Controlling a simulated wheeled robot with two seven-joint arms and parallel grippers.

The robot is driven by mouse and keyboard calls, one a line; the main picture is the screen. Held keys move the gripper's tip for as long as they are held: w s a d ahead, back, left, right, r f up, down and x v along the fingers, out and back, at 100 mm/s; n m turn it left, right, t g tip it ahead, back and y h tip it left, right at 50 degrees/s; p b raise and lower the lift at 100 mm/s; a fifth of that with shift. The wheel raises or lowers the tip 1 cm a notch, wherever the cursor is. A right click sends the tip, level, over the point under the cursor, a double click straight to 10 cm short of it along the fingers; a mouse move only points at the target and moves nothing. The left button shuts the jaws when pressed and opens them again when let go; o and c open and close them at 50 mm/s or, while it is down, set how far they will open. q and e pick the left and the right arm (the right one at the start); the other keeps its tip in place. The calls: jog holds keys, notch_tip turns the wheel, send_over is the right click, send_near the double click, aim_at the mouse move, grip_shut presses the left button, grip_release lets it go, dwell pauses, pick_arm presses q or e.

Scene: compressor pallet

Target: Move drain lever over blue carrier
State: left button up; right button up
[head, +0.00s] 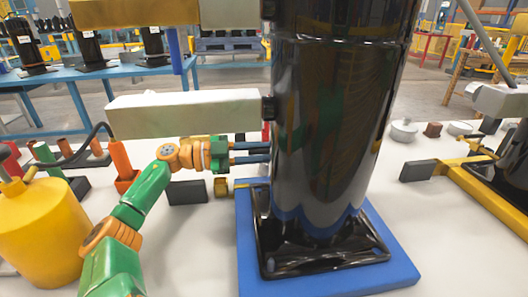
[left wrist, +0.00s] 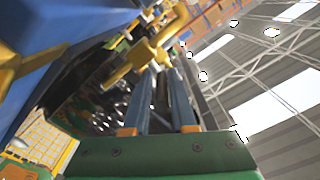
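The blue carrier (head: 385,274) lies on the pale table with a large upright black compressor (head: 325,120) on it. A small brass-yellow fitting (head: 221,187) with a thin yellow bar shows at the carrier's back left; I cannot tell whether it is the drain lever. My left gripper (head: 267,152) is level beside the compressor's left side, fingers pointing right, tips partly hidden at its edge. In the left wrist view its two fingers (left wrist: 161,75) stand apart, near yellow parts (left wrist: 130,62); I see nothing clearly held. My right gripper is out of view.
A yellow cylinder (head: 42,232) with a black hose stands at left, near my left arm. An orange-red block (head: 124,165) and a dark block (head: 187,192) stand behind the arm. A yellow frame (head: 480,185) is at right. Table between carrier and frame is clear.

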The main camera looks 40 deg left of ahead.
pick_arm(q)
jog(key=shift+r, duration=0.1)
grip_shut()
jog(key=shift+r, duration=0.1)
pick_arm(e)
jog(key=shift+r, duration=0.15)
pick_arm(q)
jog(key=shift+a+p, duration=0.1)
jog(key=shift+p, duration=0.2)
jog(key=shift+w+m+g+h+p, duration=0.1)
jog(key=shift+m+g+h+p, duration=0.2)
jog(key=shift+m+g+h, duration=0.25)
jog(key=shift+a+h, duration=0.1)
jog(key=shift+h, duration=0.15)
jog(key=shift+m, duration=0.25)
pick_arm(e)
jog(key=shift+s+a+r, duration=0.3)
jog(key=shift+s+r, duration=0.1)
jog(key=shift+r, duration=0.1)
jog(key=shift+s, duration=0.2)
